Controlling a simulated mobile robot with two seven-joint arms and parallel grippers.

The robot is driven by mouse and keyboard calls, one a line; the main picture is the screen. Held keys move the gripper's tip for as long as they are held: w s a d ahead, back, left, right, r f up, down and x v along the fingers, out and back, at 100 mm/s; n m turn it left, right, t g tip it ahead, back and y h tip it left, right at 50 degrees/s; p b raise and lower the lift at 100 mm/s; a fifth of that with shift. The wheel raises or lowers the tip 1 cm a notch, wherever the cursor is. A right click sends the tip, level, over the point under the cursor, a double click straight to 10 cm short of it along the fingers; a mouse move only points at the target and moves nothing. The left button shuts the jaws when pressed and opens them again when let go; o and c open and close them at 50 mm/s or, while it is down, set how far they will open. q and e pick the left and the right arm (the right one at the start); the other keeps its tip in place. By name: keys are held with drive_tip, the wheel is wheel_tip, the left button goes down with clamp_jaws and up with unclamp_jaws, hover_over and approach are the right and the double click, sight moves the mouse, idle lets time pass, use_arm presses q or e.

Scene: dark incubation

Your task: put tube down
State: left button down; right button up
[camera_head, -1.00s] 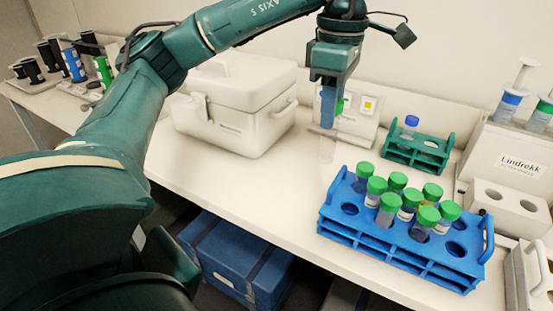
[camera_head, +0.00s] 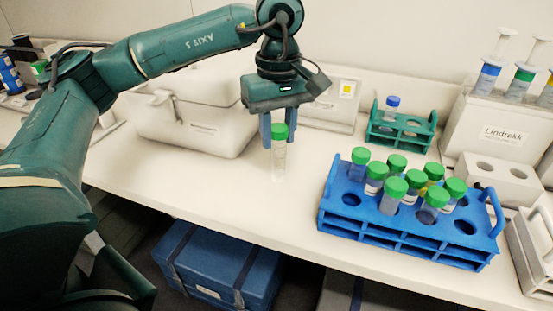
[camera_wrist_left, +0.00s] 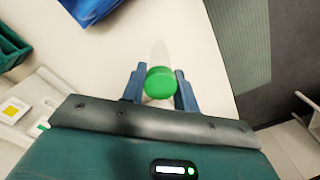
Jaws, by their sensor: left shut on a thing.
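A clear tube with a green cap (camera_head: 279,150) hangs upright between the fingers of my left gripper (camera_head: 279,132). The gripper is shut on it near the cap and points straight down. The tube's lower end is over the white bench (camera_head: 230,192), left of the blue rack; I cannot tell whether it touches the top. In the left wrist view the green cap (camera_wrist_left: 160,83) sits between the two blue fingers of the left gripper (camera_wrist_left: 160,85). The blue rack (camera_head: 400,232) holds several green-capped tubes and has some empty holes. My right gripper is not in view.
A green rack (camera_head: 402,135) with a blue-capped tube stands behind the blue rack. A white lidded box (camera_head: 190,125) is at the back left. A white holder labelled Lindrekk (camera_head: 500,130) stands at the right. Bare bench lies around the held tube.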

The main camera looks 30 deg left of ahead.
sight(278, 153)
use_arm(q)
drive_tip(key=shift+f, duration=2.35)
drive_tip(key=shift+f, duration=0.15)
drive_tip(key=c, duration=1.1)
unclamp_jaws()
drive_tip(key=shift+o, duration=0.2)
wheel_tip(278, 153, up, 12)
drive_tip(key=shift+r, duration=0.25)
drive_tip(key=shift+f, duration=0.1)
